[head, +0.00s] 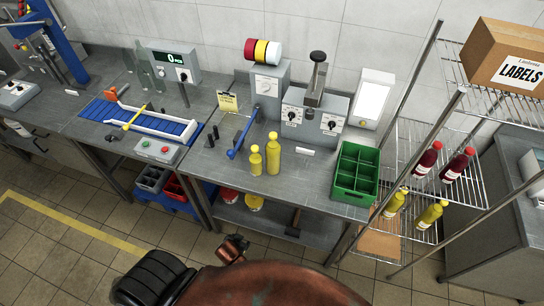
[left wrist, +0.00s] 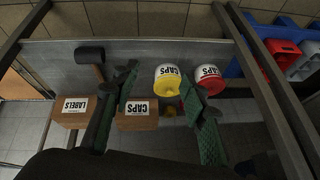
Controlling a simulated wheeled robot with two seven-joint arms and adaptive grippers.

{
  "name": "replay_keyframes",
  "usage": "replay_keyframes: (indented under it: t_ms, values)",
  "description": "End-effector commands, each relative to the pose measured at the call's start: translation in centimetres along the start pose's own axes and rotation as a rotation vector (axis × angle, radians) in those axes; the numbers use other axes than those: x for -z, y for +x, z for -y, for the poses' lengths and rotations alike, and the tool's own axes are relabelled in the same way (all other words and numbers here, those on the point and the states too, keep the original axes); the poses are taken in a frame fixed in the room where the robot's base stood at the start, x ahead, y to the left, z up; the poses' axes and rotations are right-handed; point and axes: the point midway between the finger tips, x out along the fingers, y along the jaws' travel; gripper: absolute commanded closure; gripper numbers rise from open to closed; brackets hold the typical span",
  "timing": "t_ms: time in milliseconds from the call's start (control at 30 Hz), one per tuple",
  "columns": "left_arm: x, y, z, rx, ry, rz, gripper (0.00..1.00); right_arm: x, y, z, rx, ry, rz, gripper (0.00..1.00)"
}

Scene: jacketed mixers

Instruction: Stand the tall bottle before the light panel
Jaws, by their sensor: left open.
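Two yellow bottles stand upright on the middle bench: a shorter one (head: 255,160) on the left and the tall bottle (head: 273,154) just right of it. The light panel (head: 372,100), a white lit face in a pale housing, stands at the back right of that bench. No bottle shows in the left wrist view. My right gripper is not in view.
A green crate (head: 356,173) stands at the bench's right end. A blue-handled lever (head: 242,134) is left of the bottles; a dial machine (head: 315,112) is behind. A wire rack (head: 430,150) with red and yellow bottles is right. The lower shelf holds cap tubs (left wrist: 170,82) and a mallet (left wrist: 91,58).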

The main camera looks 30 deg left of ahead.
Motion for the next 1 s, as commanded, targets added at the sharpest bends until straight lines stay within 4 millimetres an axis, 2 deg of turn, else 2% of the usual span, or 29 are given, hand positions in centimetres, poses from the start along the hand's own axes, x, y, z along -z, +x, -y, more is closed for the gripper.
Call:
replay_keyframes:
  t_ms: [33,100,267,367,567,667,800,900,1000]
  values:
    - [2.9,-2.4,1.1,0.022,-0.021,-0.038,0.60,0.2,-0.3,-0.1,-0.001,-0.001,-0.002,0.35]
    - [6.0,-5.2,2.2,0.049,-0.050,-0.077,0.60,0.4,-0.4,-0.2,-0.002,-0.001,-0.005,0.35]
    - [11.5,-11.3,4.8,0.105,-0.114,-0.168,0.60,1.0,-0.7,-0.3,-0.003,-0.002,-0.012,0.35]
    - [15.5,-15.4,6.6,0.148,-0.166,-0.259,0.60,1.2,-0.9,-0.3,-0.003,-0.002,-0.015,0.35]
    - [25.0,-22.2,9.1,0.214,-0.270,-0.550,0.60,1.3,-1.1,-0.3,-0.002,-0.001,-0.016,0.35]
    - [29.6,-25.1,9.0,0.209,-0.295,-0.714,0.60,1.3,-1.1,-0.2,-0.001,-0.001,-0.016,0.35]
    - [35.1,-28.4,7.3,0.156,-0.290,-0.914,0.60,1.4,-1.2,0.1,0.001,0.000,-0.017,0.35]
    - [37.8,-30.2,5.6,0.103,-0.272,-1.017,0.60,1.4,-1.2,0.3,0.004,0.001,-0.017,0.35]
    - [39.3,-31.1,4.4,0.066,-0.255,-1.070,0.60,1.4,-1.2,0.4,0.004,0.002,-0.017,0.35]
